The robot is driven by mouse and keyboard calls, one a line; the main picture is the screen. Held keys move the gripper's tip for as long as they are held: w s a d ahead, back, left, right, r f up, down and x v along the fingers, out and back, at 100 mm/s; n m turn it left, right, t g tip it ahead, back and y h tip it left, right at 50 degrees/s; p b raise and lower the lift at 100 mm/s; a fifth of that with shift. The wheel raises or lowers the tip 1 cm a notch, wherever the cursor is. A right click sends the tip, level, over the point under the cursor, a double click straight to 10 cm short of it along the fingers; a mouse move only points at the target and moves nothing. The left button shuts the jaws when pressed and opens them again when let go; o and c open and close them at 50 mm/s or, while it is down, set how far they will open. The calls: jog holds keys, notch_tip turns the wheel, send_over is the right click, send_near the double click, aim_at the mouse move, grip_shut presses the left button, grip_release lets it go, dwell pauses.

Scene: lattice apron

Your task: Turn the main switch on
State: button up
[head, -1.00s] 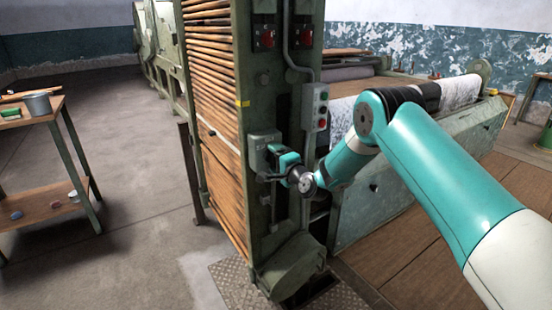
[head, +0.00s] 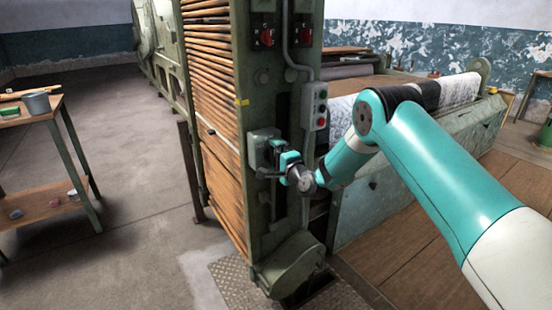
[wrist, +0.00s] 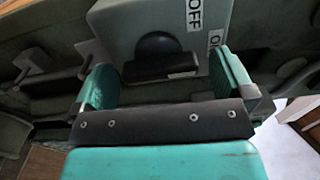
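The main switch is a grey-green box (head: 259,150) on the front of the green machine column. In the wrist view its box (wrist: 130,22) carries a white OFF label (wrist: 195,14) and a partly hidden ON label (wrist: 214,39). Its dark handle (wrist: 160,68) lies roughly across the picture below a round hub, with a small light mark at its right end. My gripper (wrist: 165,65) is open, one teal finger to either side of the handle, with visible gaps. In the head view my gripper (head: 280,153) is at the box and hides part of it.
A push-button box (head: 320,107) hangs on the column just above my gripper, by a conduit. Red switches (head: 266,38) sit higher up. Wooden slats (head: 212,90) line the column's left side. A small table (head: 50,112) stands at the left, with clear floor between.

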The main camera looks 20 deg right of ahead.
jog(key=b+v, duration=1.2)
jog(key=v, duration=0.5)
jog(key=shift+s, duration=0.2)
